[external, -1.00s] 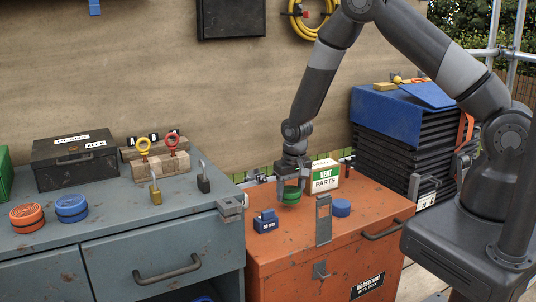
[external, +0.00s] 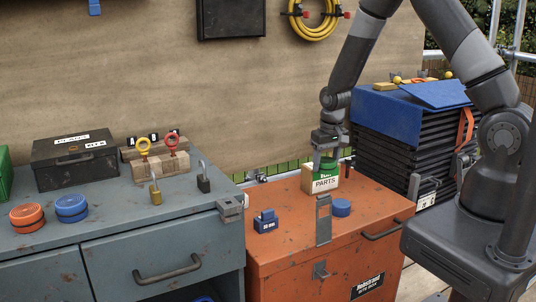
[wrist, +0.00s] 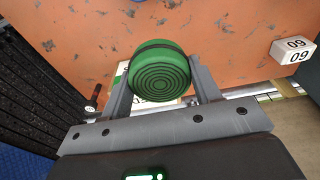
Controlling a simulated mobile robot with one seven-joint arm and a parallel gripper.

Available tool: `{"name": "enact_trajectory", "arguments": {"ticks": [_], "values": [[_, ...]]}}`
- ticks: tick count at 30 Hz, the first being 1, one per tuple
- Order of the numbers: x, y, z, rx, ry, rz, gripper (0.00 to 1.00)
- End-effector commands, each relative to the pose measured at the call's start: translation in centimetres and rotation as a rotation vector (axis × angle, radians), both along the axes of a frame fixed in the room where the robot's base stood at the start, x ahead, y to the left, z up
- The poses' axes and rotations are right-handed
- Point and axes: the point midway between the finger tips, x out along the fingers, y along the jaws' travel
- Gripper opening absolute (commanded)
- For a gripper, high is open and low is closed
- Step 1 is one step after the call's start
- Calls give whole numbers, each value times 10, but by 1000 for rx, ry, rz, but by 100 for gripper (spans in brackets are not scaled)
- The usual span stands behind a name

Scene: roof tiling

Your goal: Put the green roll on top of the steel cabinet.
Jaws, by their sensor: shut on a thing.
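The green roll (wrist: 158,70) is a short round roll with ringed ends and a dark band, held between the two fingers of my gripper (wrist: 163,88) in the wrist view. In the external view my gripper (external: 327,158) hangs over the back of the orange chest, at the white and green parts box (external: 325,184). The roll is mostly lost against that box there. The steel cabinet (external: 110,212) is blue-grey with drawers and stands at the left, well away from my gripper.
The cabinet top holds an orange roll (external: 27,215), a blue roll (external: 72,206), padlocks, a wooden block and a dark metal box (external: 75,158). The orange chest (external: 290,250) carries a blue block (external: 266,221) and another blue roll (external: 341,207). Black stacked trays (external: 392,150) stand at right.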

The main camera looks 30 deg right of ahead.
Motion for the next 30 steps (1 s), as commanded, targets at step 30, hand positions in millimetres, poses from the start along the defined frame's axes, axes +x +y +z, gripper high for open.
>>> {"name": "enact_trajectory", "arguments": {"ticks": [30], "values": [[6, 9, 254, -2, -1, 22, 32]]}}
